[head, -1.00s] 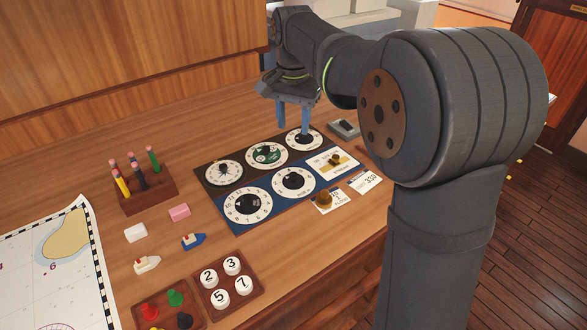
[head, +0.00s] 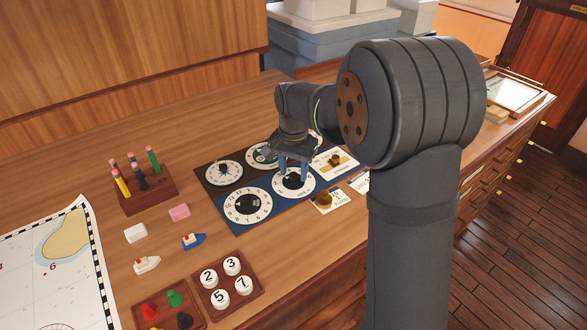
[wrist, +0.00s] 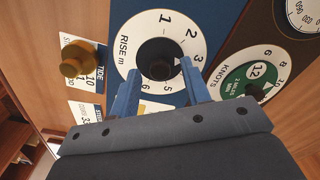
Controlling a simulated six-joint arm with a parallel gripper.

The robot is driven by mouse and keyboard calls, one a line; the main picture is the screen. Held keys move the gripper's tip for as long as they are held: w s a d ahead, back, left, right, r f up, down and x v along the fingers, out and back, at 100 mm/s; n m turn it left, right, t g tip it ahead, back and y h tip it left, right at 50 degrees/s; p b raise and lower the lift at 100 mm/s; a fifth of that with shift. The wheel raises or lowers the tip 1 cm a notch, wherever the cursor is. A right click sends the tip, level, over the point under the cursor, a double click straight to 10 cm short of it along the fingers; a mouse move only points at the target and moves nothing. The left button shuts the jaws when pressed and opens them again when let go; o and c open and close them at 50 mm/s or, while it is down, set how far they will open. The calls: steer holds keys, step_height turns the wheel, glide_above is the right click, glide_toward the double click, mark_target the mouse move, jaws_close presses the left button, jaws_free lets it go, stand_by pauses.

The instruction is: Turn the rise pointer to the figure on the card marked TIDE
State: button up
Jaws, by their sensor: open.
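The RISE m dial (wrist: 128,60) is a white disc with figures around a black knob (wrist: 158,58). Its white pointer mark is at the right of the knob, near the 3, partly beside my finger. My gripper (wrist: 160,70) is open, its two blue fingers on either side of the knob. In the head view my gripper (head: 293,177) is down over the rise dial (head: 281,190). The TIDE card (wrist: 99,78) lies left of the dial in the wrist view, partly covered by a brass weight (wrist: 76,60); its figure is not clearly readable.
The KNOTS dial (wrist: 240,62) is close on the right in the wrist view. Another large dial (head: 236,216) and a small dial (head: 213,178) share the panel. A number tray (head: 250,286) stands at the front.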

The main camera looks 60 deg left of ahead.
steer(key=shift+c, duration=0.4)
jaws_close()
steer(key=shift+n, duration=0.4)
steer(key=n, duration=0.3)
steer(key=shift+n, duration=0.3)
steer(key=n, duration=0.3)
steer(key=shift+n, duration=0.3)
steer(key=n, duration=0.4)
steer(key=shift+r+n, duration=0.1)
steer(key=shift+n, duration=1.7)
